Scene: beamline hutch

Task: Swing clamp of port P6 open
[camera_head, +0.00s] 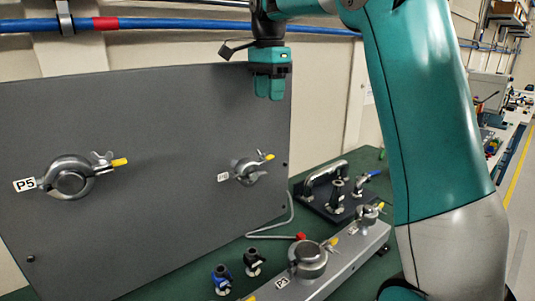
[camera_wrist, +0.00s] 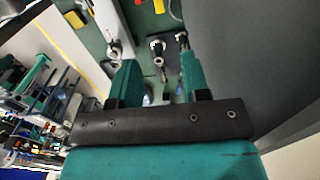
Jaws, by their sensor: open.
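The clamp of port P6 (camera_head: 249,170) is a small metal ring clamp on the right part of the grey upright panel (camera_head: 165,120). A yellow-tipped lever (camera_head: 266,156) sticks out at its upper right. The small label (camera_head: 222,177) at its left is too faint to read surely. Whether the clamp is shut cannot be told at this size. My gripper (camera_head: 268,97) points down above the clamp, near the panel's top right edge, apart from it. In the wrist view my gripper (camera_wrist: 160,75) has its fingers spread, with nothing held between them. The clamp is not recognisable there.
A larger clamp at port P5 (camera_head: 72,177) sits on the panel's left. On the green bench (camera_head: 225,252) are a grey block with capped ports (camera_head: 310,259), dark and blue fittings (camera_head: 222,279), a bent rod (camera_head: 290,222) and a plate with a handle (camera_head: 326,175).

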